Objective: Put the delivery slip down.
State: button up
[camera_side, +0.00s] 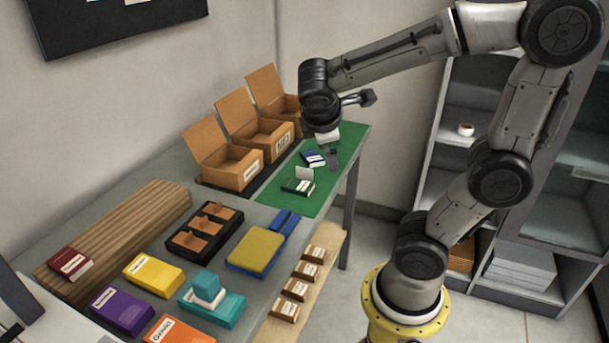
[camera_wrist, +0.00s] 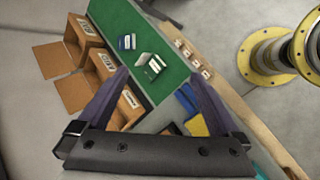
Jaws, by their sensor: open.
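A pale flat piece (camera_side: 304,173), perhaps the delivery slip, is at a small dark green box (camera_side: 299,188) on the green mat (camera_side: 334,172). I cannot tell whether it lies on the box or stands against it. In the wrist view the pale piece (camera_wrist: 146,58) shows beside the box's white label, between my fingers in the picture. My gripper (camera_side: 333,158) is open above the mat, with nothing seen between its fingers; they also show spread in the wrist view (camera_wrist: 157,74).
A dark blue box (camera_side: 313,158) lies on the mat near the pale piece. Several open cardboard boxes (camera_side: 233,162) line the wall side. A black tray (camera_side: 205,231), a yellow pad (camera_side: 256,251) and several coloured boxes fill the near table. Small brown boxes (camera_side: 296,289) stand on a wooden strip.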

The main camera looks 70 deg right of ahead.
jog(key=w+d+f+n+g+h, duration=0.1)
jog(key=w+d+f+n+h, duration=0.2)
jog(key=w+f+n, duration=0.3)
jog(key=w+d+f+n+h, duration=0.3)
jog(key=w+f+n, duration=0.15)
jog(key=w, duration=0.25)
send_near(304, 173)
jog(key=shift+w+a+r+n, duration=0.15)
jog(key=shift+a+n, duration=0.1)
jog(key=shift+a, duration=0.35)
jog(key=shift+a+r+n, duration=0.2)
jog(key=shift+a, duration=0.45)
jog(key=shift+d+f, duration=0.15)
jog(key=shift+f, duration=0.1)
jog(key=x, duration=0.7)
jog(key=shift+s, duration=0.2)
jog(key=shift+r+x, duration=0.15)
jog(key=shift+x, duration=1.45)
jog(key=shift+r+x, duration=0.1)
jog(key=shift+x, duration=1.5)
jog(key=shift+d, duration=0.15)
jog(key=shift+c, duration=0.2)
jog(key=c, duration=1.4)
